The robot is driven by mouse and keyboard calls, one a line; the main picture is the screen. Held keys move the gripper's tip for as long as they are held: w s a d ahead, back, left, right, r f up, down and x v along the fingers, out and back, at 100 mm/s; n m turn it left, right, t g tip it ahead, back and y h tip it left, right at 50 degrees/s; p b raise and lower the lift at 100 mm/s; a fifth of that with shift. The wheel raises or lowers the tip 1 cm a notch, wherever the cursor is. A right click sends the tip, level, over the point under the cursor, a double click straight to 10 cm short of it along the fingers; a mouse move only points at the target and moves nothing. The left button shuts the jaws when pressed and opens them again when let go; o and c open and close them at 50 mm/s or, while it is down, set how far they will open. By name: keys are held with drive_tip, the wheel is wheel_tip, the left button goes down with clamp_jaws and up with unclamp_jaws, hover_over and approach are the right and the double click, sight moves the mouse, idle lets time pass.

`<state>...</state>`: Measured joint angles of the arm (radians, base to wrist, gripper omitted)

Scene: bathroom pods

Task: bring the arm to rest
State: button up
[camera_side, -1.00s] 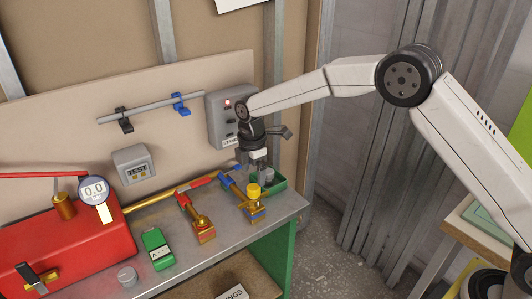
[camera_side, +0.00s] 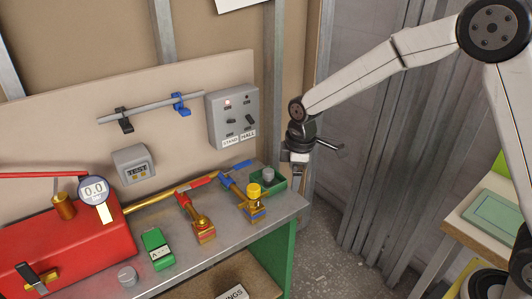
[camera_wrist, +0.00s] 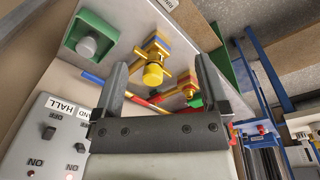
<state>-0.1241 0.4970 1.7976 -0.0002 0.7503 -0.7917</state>
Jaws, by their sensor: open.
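My gripper (camera_side: 296,172) hangs in the air just beyond the right end of the workbench (camera_side: 232,226) in the side view. The lower part of the gripper is small and partly dark there. In the wrist view, the two fingers of my gripper (camera_wrist: 158,66) stand well apart with nothing between them. My arm reaches in from the right, with its elbow high at the top right of the side view.
A green tray (camera_side: 281,183) holding a grey knob-like piece is close to my gripper. Red-handled (camera_side: 202,228) and blue-handled (camera_side: 254,203) valves, a red box (camera_side: 75,240) and a grey switch box (camera_side: 232,112) are to the left.

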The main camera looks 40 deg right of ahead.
drive_tip(key=s+d+m, duration=0.3)
drive_tip(key=s+m, duration=0.2)
drive_tip(key=s, duration=0.4)
drive_tip(key=s+d+f+m+t, duration=0.1)
drive_tip(key=s+d+m, duration=0.1)
drive_tip(key=s+m, duration=0.3)
drive_tip(key=s, duration=0.4)
drive_tip(key=shift+s+d, duration=0.25)
drive_tip(key=shift+d, duration=0.15)
